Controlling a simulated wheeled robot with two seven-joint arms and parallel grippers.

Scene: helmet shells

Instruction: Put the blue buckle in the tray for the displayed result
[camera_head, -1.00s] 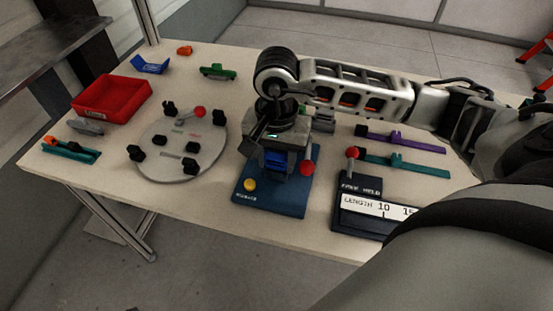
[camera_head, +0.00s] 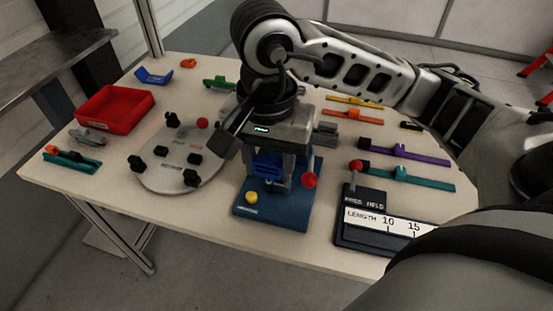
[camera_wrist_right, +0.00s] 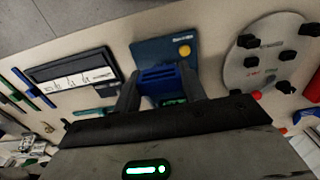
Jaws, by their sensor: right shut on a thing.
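My right gripper (camera_head: 270,170) is shut on the blue buckle (camera_head: 267,164) and holds it over the blue fixture base (camera_head: 270,208) in the head view. In the right wrist view the buckle (camera_wrist_right: 158,80) sits between the two dark fingers (camera_wrist_right: 160,90), with the blue base (camera_wrist_right: 150,52) behind it. An open red tray (camera_head: 148,100) stands at the table's far left and looks empty. A dark box (camera_head: 362,236) with a "LENGTH" scale showing 10 and 15 stands at front right. My left gripper is not in view.
A round grey disc (camera_head: 165,182) with black blocks lies between the fixture and the tray. A red knob (camera_head: 310,180) rises beside the fixture. A blue part (camera_head: 153,76), a green part (camera_head: 220,83) and coloured strips (camera_head: 405,152) lie around the table.

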